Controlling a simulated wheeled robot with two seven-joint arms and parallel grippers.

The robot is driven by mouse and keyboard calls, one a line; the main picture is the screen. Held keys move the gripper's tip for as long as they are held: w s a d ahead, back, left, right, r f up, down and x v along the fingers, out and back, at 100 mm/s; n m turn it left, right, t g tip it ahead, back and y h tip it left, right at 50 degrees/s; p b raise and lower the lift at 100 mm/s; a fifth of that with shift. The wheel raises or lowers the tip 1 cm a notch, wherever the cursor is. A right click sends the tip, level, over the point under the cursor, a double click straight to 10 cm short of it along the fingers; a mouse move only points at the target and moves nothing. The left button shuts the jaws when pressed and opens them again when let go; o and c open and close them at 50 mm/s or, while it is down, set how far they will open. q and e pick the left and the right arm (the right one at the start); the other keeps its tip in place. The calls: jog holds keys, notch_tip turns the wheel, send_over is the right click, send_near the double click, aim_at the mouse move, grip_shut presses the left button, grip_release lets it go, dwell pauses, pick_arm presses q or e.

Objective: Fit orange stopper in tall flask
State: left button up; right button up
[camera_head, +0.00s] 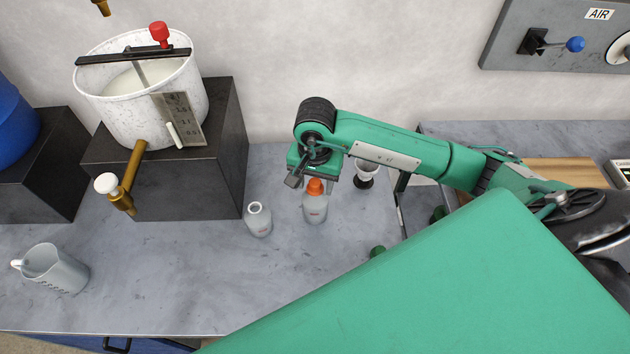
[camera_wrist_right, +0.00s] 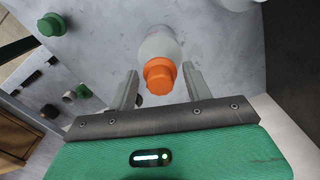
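The orange stopper (camera_head: 315,187) sits on the mouth of a pale flask (camera_head: 314,210) that stands upright on the grey bench. In the right wrist view the stopper (camera_wrist_right: 159,75) lies between the two spread fingertips, with the flask (camera_wrist_right: 160,44) beyond it. My right gripper (camera_wrist_right: 161,72) is open, with a gap visible on both sides of the stopper. In the head view my right gripper (camera_head: 297,178) is at the stopper's upper left. How deep the stopper sits is unclear. My left gripper is not in view.
An open-necked flask (camera_head: 258,220) stands left of the stoppered one. A beaker (camera_head: 55,270) stands far left, and a white bucket (camera_head: 145,103) on a dark block (camera_head: 200,185).

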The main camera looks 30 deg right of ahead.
jog(key=shift+o, duration=0.7)
jog(key=shift+r, duration=0.15)
notch_tip(320, 180, up, 13)
jog(key=b, duration=0.3)
jog(key=shift+r, duration=0.2)
